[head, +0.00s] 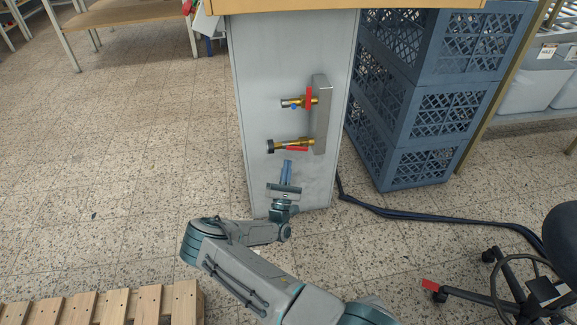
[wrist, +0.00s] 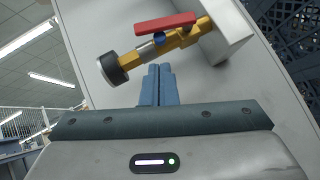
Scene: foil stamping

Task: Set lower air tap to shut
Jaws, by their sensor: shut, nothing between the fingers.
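The lower air tap (head: 279,146) is a brass valve with a black end cap and a red lever, fixed to a grey manifold on the grey cabinet side. Its red lever (head: 298,150) lies roughly along the pipe. In the wrist view the tap (wrist: 184,37) fills the upper middle, with the red lever (wrist: 165,22) on its far side and a blue spot at its body. My gripper (head: 287,164) is shut and empty, its blue fingers pointing up just below the tap. The fingertips (wrist: 158,68) look apart from it.
The upper air tap (head: 290,103) sits above on the same manifold (head: 321,115), its red lever across the pipe. Blue crates (head: 420,115) stand to the right of the cabinet (head: 255,75). A dark hose (head: 430,215) lies on the floor. A pallet (head: 100,308) is at front left.

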